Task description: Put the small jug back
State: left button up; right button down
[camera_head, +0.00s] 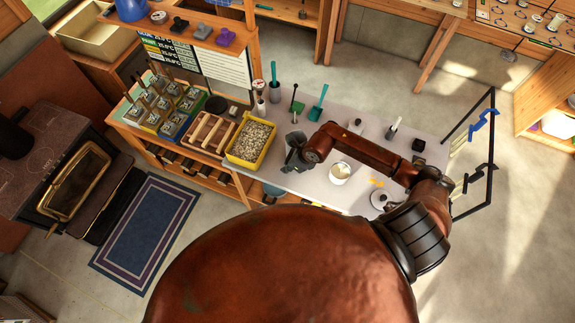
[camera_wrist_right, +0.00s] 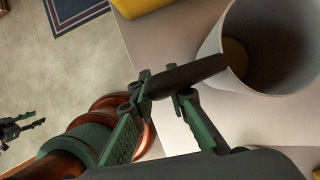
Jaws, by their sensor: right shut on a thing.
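The small jug (camera_wrist_right: 262,60) is a plain grey, open-topped vessel with a dark handle (camera_wrist_right: 187,77). In the right wrist view I look down into it; something brownish shows at its bottom. My right gripper (camera_wrist_right: 165,100) is shut on the handle, with a finger on each side. In the head view the jug (camera_head: 296,140) and my right gripper (camera_head: 297,158) are over the left part of the grey worktop (camera_head: 315,183). Whether the jug touches the worktop is unclear. A dark part at the left edge of the wrist view looks like my left gripper (camera_wrist_right: 22,128).
Left of the jug is a yellow tray of pebbles (camera_head: 251,141), then a wooden rack (camera_head: 208,133). A white cup (camera_head: 340,173) with pale contents stands right of the jug, below my arm. Green-handled tools (camera_head: 318,105) stand behind. A black frame (camera_head: 492,150) rises at the right.

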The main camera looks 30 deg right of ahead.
jog(key=shift+f, duration=0.3)
jog(key=c, duration=1.9)
grip_release()
jog(key=b+v, duration=0.2)
jog(key=v, duration=1)
jog(key=shift+a, duration=0.1)
